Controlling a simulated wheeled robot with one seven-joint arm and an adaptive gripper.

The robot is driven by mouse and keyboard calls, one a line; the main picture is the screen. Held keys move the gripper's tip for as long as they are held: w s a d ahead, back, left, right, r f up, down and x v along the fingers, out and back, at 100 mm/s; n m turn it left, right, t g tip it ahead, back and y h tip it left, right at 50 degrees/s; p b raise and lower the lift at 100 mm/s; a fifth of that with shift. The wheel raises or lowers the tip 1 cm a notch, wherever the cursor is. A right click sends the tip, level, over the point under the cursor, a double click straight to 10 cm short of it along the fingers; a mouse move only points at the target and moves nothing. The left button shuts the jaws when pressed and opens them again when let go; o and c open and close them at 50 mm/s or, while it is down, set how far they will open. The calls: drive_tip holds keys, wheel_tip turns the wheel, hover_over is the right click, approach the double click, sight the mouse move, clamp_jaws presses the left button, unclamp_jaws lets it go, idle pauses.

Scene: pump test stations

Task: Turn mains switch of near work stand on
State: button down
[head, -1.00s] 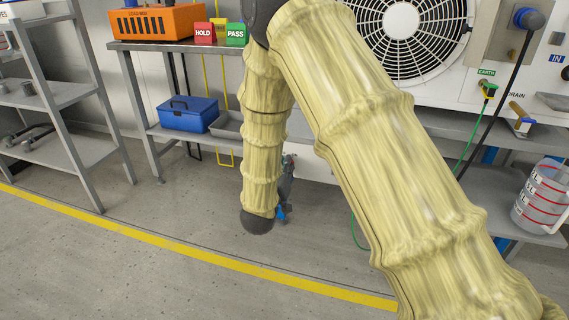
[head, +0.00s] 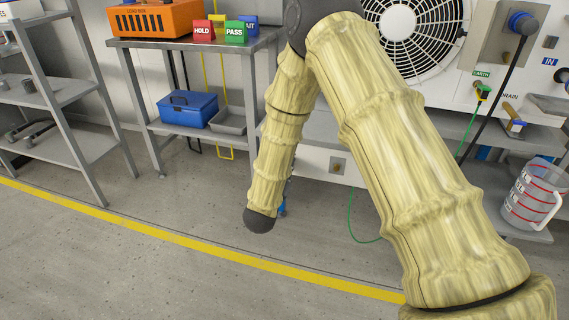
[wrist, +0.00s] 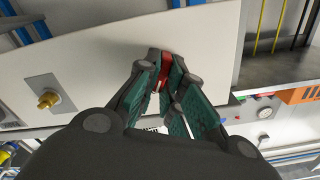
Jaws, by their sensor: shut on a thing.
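The near work stand (head: 318,160) is a white panelled unit with a large fan grille, partly hidden behind my arm in the head view. In the wrist view its pale panel (wrist: 205,35) lies just beyond my fingers. My gripper (wrist: 164,68) is shut on a small red part (wrist: 165,72), seemingly the mains switch handle, between its green-padded fingers. The fingers hide most of this part, so I cannot tell its position.
A brass fitting on a grey plate (wrist: 48,100) is on the panel, left in the wrist view. A green cable (head: 352,225) hangs near the floor. A bench (head: 150,130) with an orange load box (head: 157,20) stands left. The floor in front is clear.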

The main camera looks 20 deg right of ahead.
drive_tip(key=shift+m, duration=0.4)
drive_tip(key=c, duration=1.5)
unclamp_jaws()
drive_tip(key=shift+c, duration=0.2)
drive_tip(key=shift+s, duration=0.1)
drive_tip(key=v, duration=1.2)
